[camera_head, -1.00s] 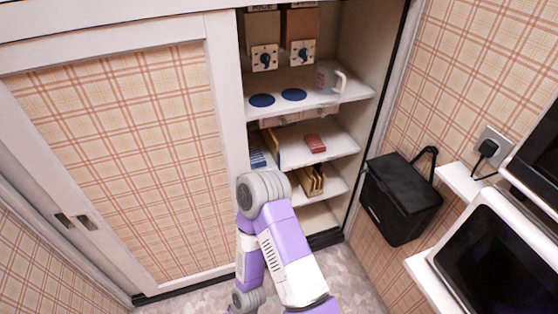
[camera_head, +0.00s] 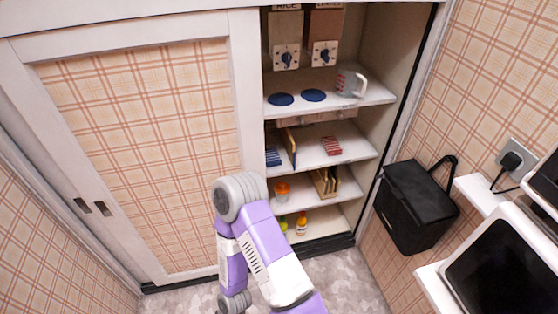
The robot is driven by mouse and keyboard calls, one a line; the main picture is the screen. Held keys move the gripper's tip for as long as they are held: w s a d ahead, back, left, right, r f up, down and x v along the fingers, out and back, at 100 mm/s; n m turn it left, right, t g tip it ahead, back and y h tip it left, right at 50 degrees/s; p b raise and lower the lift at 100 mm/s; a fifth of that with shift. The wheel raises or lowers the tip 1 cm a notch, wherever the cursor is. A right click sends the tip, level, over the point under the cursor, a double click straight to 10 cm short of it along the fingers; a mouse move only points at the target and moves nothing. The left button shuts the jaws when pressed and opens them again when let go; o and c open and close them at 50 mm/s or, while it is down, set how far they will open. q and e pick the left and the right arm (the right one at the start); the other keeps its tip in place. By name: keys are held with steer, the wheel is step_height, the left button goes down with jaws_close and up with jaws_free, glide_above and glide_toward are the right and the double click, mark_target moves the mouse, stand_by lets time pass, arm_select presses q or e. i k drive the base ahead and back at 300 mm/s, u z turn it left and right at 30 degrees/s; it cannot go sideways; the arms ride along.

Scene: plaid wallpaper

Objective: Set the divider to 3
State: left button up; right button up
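Two dispenser-like boxes, one tan (camera_head: 286,27) and one brown (camera_head: 323,25), hang at the top of the open cupboard. An upright wooden panel (camera_head: 289,147) stands on the shelf below, between blue items (camera_head: 273,156) and a red striped item (camera_head: 331,145). I cannot tell which thing is the divider. One purple and white arm of mine crosses the lower middle; neither gripper shows.
Two blue discs (camera_head: 281,100) and a mug (camera_head: 350,83) are on the upper shelf (camera_head: 330,98). Wooden pieces (camera_head: 324,180) and small bottles sit lower. A sliding door (camera_head: 140,150) covers the left.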

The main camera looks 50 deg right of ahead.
mark_target(288, 144)
steer(key=k, duration=0.75)
steer(key=z, duration=0.75)
steer(key=i, duration=1)
